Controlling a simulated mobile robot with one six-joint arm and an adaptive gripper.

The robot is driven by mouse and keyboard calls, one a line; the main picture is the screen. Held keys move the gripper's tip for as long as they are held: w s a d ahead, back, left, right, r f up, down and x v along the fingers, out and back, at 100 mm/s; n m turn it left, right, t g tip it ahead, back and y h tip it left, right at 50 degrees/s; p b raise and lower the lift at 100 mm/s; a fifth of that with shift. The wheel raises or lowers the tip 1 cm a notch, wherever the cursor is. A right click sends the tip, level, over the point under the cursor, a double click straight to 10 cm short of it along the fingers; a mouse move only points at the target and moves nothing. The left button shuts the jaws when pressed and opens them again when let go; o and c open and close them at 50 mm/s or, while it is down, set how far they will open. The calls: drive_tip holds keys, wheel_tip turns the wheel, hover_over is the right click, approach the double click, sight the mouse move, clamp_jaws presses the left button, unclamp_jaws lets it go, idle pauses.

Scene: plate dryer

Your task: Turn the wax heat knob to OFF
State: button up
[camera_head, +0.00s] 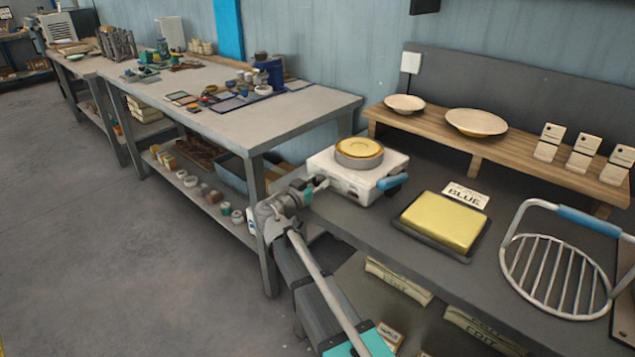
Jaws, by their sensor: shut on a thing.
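The white wax heater (345,174) stands at the left end of the dark bench. A round pan of yellow wax (359,149) sits on top of it, and a blue handle (392,182) sticks out at its right. My gripper (318,184) reaches in from the lower front to the heater's left front side. Its fingers are closed at the heater's front face, on the wax heat knob. The knob is hidden by the fingers, so its setting cannot be read.
A yellow block on a dark tray (398,219) and a card reading BLUE (466,195) lie right of the heater. A wire rack (550,274) stands farther right. A wooden shelf (468,144) with two bowls runs behind. A long cluttered table (322,101) stands left.

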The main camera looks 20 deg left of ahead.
drive_tip(key=shift+n, duration=0.9)
drive_tip(key=o, duration=1.1)
drive_tip(key=shift+o, duration=0.2)
drive_tip(key=shift+s, duration=0.1)
drive_tip(key=v, duration=0.7)
drive_tip(key=shift+s+a, duration=0.1)
drive_tip(key=shift+s, duration=0.05)
